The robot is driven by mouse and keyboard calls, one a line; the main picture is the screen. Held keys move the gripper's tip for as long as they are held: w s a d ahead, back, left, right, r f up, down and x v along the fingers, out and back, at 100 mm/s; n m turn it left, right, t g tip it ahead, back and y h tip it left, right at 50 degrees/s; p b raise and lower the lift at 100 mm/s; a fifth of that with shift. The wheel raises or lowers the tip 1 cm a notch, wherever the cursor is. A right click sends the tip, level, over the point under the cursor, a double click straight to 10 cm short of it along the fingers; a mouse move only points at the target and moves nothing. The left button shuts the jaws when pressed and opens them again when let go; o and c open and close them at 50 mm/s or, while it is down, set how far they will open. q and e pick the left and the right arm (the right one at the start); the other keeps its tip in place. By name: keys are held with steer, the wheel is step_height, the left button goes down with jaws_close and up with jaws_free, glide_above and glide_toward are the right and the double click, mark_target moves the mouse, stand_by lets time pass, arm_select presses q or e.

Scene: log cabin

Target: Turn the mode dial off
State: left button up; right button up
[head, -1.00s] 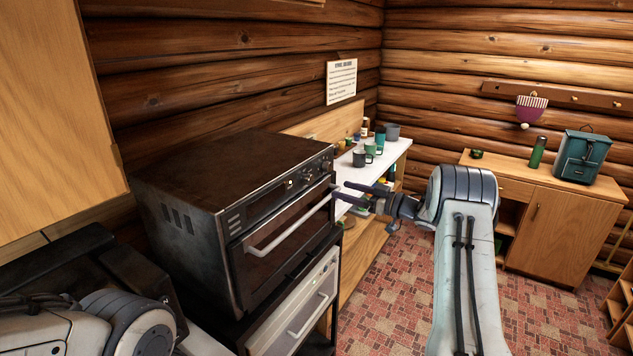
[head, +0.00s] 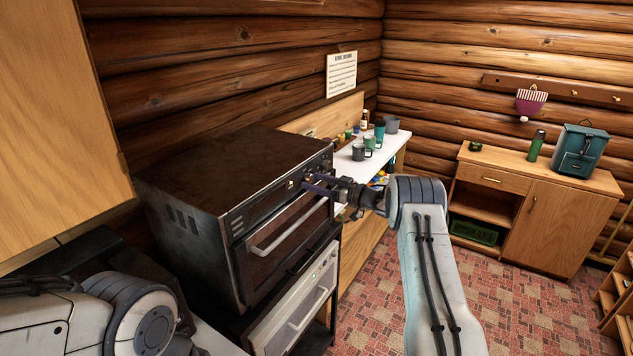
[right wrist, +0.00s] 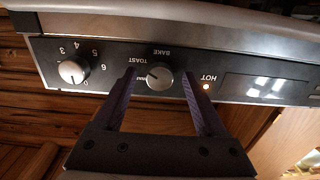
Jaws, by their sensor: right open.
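The mode dial (right wrist: 160,77) is a round silver knob on the oven's dark front panel, seen upside down in the right wrist view. BAKE and TOAST labels stand beside it; a third label is partly hidden. A light mark on its face points toward the left, near TOAST. My right gripper (right wrist: 158,74) is open, with one dark finger on each side of the dial and gaps visible. In the head view my right gripper (head: 308,183) reaches the panel of the dark oven (head: 230,180) and partly covers its controls. My left gripper is out of frame.
A numbered dial (right wrist: 73,71) and a lit HOT lamp (right wrist: 207,87) flank the mode dial. The oven handle (head: 285,225) runs below the panel. Mugs (head: 361,153) stand on the white counter beyond. A wooden cabinet (head: 550,225) is at the right.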

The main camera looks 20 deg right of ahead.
jaws_close()
steer(key=shift+f+b, duration=0.15)
steer(key=shift+b, duration=0.45)
steer(key=n+b, duration=0.3)
steer(key=b, duration=0.2)
steer(key=n+b, duration=0.3)
steer(key=b, duration=0.2)
steer(key=shift+f+n, duration=0.2)
steer(key=shift+n, duration=0.2)
steer(key=n+b, duration=0.8)
steer(key=b, duration=0.1)
steer(key=shift+r+b, duration=0.1)
steer(key=shift+b, duration=0.2)
steer(key=n+b, duration=0.3)
steer(key=n, duration=0.1)
steer(key=shift+n+b, duration=0.3)
steer(key=shift+b, duration=0.05)
steer(key=shift+r+n+b, duration=0.2)
steer(key=shift+n+b, duration=1.25)
steer(key=shift+n, duration=0.75)
jaws_free()
steer(key=shift+r, duration=0.1)
